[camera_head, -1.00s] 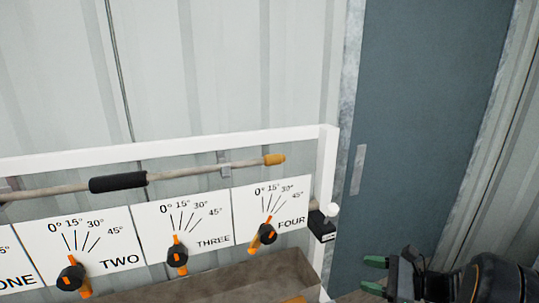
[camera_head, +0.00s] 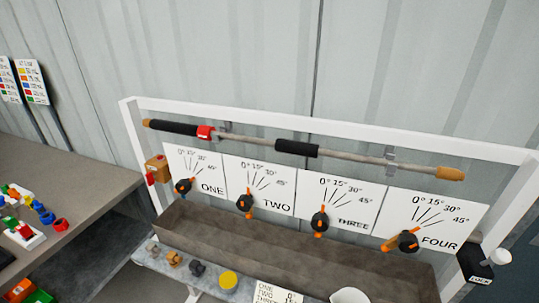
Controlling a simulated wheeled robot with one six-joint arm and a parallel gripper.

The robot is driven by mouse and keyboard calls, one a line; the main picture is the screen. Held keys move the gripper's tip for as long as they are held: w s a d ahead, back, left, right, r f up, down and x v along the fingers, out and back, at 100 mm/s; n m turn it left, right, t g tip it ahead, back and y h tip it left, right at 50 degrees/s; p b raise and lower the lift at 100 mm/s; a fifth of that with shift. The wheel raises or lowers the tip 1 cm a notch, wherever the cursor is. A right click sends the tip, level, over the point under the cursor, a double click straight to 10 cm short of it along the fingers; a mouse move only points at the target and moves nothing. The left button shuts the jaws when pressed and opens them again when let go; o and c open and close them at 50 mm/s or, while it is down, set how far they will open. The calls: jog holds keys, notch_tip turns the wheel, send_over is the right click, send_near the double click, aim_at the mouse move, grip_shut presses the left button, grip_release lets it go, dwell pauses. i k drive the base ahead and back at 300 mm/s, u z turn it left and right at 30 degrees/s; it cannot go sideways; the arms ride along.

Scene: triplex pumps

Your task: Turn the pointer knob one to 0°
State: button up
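Pointer knob one (camera_head: 183,186) is a black knob with an orange pointer. It sits at the lower left of the white scale plate marked ONE (camera_head: 196,165), the leftmost in the row. The plate has lines for 0°, 15°, 30° and 45°. The knob's orange pointer is small here, and I cannot tell its exact angle. My gripper is not in view.
Knobs two (camera_head: 244,203), three (camera_head: 319,221) and four (camera_head: 408,241) follow to the right on the white frame (camera_head: 300,124). A brown trough (camera_head: 290,255) runs below them. A table (camera_head: 50,175) with colored parts stands at left.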

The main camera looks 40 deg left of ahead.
aim_at(184, 186)
jog(key=u, duration=2.05)
jog(key=k, duration=0.3)
jog(key=u, duration=1.25)
jog(key=i, duration=1.15)
jog(key=z, duration=0.15)
